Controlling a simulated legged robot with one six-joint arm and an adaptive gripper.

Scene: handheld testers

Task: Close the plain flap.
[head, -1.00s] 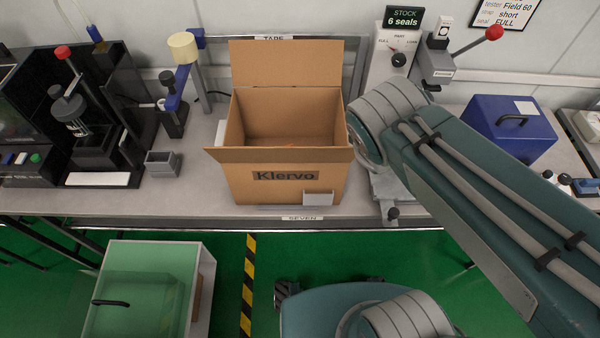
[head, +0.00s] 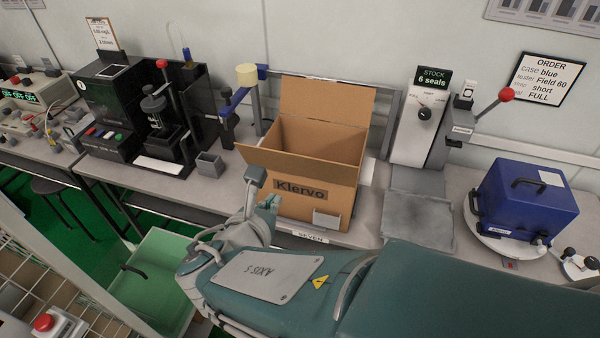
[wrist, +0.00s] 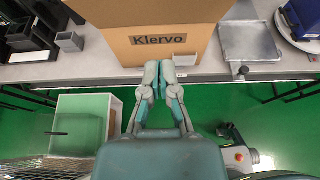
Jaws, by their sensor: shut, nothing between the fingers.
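An open brown cardboard box (head: 285,207) marked "Klervo" stands on the bench. Its back flap (head: 325,108) stands up, and its front flap (head: 295,168) slants outward over the label. Both flaps look bare; I cannot tell which one is called plain. In the wrist view, the box front (wrist: 110,47) fills the top middle. My gripper (wrist: 159,75) is shut and empty, low before the box front's bottom edge. In the head view, my gripper (head: 268,206) is near the box's lower front left, below the front flap, partly hidden by my arm. Contact is unclear.
A blue case (head: 525,200) sits on a round stand at right. A lever press (head: 420,130) and grey plate (head: 418,220) are right of the box. A post with a yellow top (head: 247,75) and a small grey bin (head: 209,163) stand left. A green-topped bin (head: 160,270) is below.

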